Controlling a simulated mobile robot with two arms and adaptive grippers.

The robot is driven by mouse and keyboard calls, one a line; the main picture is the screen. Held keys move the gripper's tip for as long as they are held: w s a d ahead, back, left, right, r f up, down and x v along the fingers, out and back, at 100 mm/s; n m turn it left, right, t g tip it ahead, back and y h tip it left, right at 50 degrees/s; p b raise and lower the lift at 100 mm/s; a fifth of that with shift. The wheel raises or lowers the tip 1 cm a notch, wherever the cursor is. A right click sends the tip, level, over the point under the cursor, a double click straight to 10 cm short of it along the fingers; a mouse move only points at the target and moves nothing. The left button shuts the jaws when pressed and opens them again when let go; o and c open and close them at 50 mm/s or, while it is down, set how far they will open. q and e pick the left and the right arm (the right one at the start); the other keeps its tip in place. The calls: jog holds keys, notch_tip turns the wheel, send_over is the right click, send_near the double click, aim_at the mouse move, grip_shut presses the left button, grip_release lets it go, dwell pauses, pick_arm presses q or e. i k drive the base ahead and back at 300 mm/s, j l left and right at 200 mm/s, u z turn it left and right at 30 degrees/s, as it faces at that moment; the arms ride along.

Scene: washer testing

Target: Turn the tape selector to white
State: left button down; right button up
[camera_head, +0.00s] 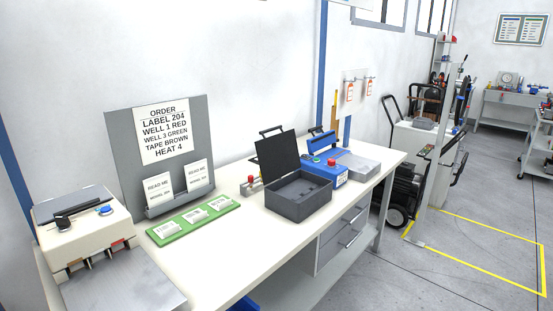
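A cream box-shaped machine (85,235) stands on the bench at the left. A black lever or pointer (78,212) and a round blue knob (105,210) sit on its top. Small coloured pieces, brown or orange and dark, show along its front lower edge. I cannot tell which part is the tape selector, or which colour it points to. An order sheet (164,133) on a grey board reads "LABEL 204, WELL 1 RED, WELL 3 GREEN, TAPE BROWN, HEAT 4". Neither of my grippers is in view.
A green tray (160,242) with several white labels lies right of the machine. Beyond it are an open dark grey case (299,196) and a blue machine with a red button (329,169). The bench front between them is clear.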

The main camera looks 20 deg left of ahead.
aim_at(62, 222)
jog(key=u, duration=1.8)
jog(key=l+z, duration=0.1)
jog(key=l, duration=0.95)
jog(key=i+l+z, duration=0.1)
jog(key=l, duration=0.95)
